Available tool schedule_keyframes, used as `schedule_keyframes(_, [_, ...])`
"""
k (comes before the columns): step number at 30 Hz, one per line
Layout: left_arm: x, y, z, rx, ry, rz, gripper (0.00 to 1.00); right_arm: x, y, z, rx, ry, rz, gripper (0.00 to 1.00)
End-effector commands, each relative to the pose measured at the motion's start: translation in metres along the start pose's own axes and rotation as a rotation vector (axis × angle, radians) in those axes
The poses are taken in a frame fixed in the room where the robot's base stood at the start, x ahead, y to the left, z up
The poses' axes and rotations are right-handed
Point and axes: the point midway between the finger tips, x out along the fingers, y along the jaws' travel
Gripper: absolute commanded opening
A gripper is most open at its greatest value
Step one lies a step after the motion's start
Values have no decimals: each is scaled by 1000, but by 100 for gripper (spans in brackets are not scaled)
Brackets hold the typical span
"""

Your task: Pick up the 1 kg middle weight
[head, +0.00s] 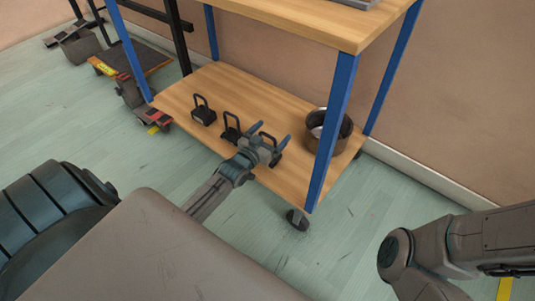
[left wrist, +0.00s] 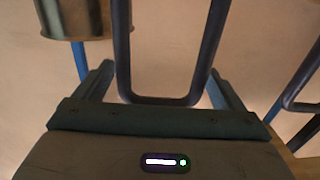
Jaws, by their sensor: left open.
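Three dark weights with upright loop handles stand in a row on the lower wooden shelf: a left weight (head: 203,115), a middle weight (head: 231,130) and a right weight (head: 276,157). My left gripper (head: 271,134) is open at the right weight and partly hides it. In the left wrist view, a dark handle (left wrist: 160,100) stands between the spread fingers of my left gripper (left wrist: 160,68), with room on both sides. Another handle (left wrist: 301,105) shows at the right edge there. No size marks are readable. My right gripper is out of view.
A brown metal pot (head: 341,131) stands right of the weights; it also shows in the left wrist view (left wrist: 75,20). A blue post (head: 331,130) rises at the shelf's front corner. The upper shelf (head: 300,22) hangs above. Floor in front is clear.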

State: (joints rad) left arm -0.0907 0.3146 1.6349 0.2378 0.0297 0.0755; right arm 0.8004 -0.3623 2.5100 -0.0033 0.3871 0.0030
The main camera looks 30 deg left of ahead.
Motion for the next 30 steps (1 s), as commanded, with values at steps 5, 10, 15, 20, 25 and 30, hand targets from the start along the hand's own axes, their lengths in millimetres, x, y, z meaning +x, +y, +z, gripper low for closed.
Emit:
schedule_keyframes(5, [0, 0, 0, 0, 0, 0, 59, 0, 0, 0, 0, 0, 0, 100])
schedule_keyframes(10, [0, 0, 0, 0, 0, 0, 26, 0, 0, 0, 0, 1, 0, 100])
schedule_keyframes(15, [0, 0, 0, 0, 0, 0, 0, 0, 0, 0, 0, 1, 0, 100])
schedule_keyframes(20, [0, 0, -2, 0, 6, 1, 0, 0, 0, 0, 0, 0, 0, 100])
schedule_keyframes(25, [0, 0, -4, 0, 5, 1, 0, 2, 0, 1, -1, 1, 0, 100])
schedule_keyframes(30, [0, 0, -13, 0, 6, 1, 0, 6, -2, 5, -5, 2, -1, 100])
